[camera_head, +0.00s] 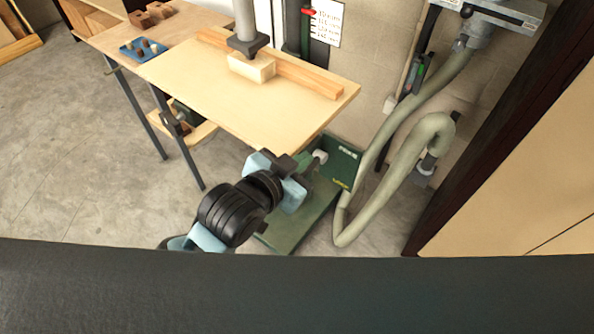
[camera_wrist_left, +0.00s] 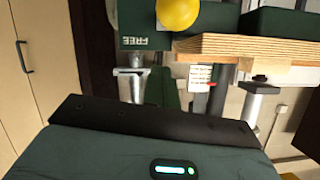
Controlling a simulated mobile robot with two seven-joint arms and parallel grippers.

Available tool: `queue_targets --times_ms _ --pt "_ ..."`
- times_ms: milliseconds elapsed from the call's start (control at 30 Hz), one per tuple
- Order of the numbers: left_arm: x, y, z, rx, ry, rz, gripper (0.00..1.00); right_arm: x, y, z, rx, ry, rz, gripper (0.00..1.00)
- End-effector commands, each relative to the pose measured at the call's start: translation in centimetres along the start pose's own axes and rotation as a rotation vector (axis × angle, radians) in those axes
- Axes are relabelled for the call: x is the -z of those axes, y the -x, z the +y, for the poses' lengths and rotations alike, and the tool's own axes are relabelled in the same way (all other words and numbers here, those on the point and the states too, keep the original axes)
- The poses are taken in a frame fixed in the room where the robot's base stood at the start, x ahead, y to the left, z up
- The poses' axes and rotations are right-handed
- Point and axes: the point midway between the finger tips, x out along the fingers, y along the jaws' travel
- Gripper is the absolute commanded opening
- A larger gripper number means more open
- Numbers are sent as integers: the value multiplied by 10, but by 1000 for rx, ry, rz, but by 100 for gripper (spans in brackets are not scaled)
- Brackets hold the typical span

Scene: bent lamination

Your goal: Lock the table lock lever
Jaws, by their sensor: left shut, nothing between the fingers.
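My left gripper (camera_head: 297,180) is at the middle of the head view, just below the front right corner of the wooden table (camera_head: 230,95). It is shut and holds nothing. Beyond it is a green panel (camera_head: 347,165) with small lettering. A pale knob-like part (camera_head: 320,156) shows between gripper and panel; I cannot tell whether it belongs to the lever. In the left wrist view, a yellow ball knob (camera_wrist_left: 178,12) shows at the top edge beside a green plate marked FREE (camera_wrist_left: 137,41). Contact between gripper and lever cannot be made out. My right gripper is out of view.
A wood block (camera_head: 252,67) and long fence (camera_head: 310,80) lie on the table under the machine's column. A blue tray (camera_head: 143,50) is at its far left. A thick grey-green hose (camera_head: 405,135) hangs on the right. The floor at left (camera_head: 60,130) is clear.

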Motion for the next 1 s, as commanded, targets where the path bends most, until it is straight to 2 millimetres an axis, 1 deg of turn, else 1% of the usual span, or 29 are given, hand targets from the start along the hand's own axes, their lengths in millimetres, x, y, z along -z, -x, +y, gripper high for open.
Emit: queue_targets --times_ms 33,100,300,467,767,867,1000 --pt "-4 -6 0 -1 0 -3 0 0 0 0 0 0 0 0" --pt "-17 -7 0 -1 0 -5 0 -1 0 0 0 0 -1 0" --pt "-34 -11 0 -1 0 -1 0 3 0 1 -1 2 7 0" --pt "-39 -12 0 -1 0 0 0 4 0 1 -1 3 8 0" --pt "-39 -12 0 -1 1 0 0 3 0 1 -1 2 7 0" --pt "-40 -12 1 0 2 6 0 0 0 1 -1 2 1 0" --pt "-45 -13 2 5 5 34 0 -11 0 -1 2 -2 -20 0"
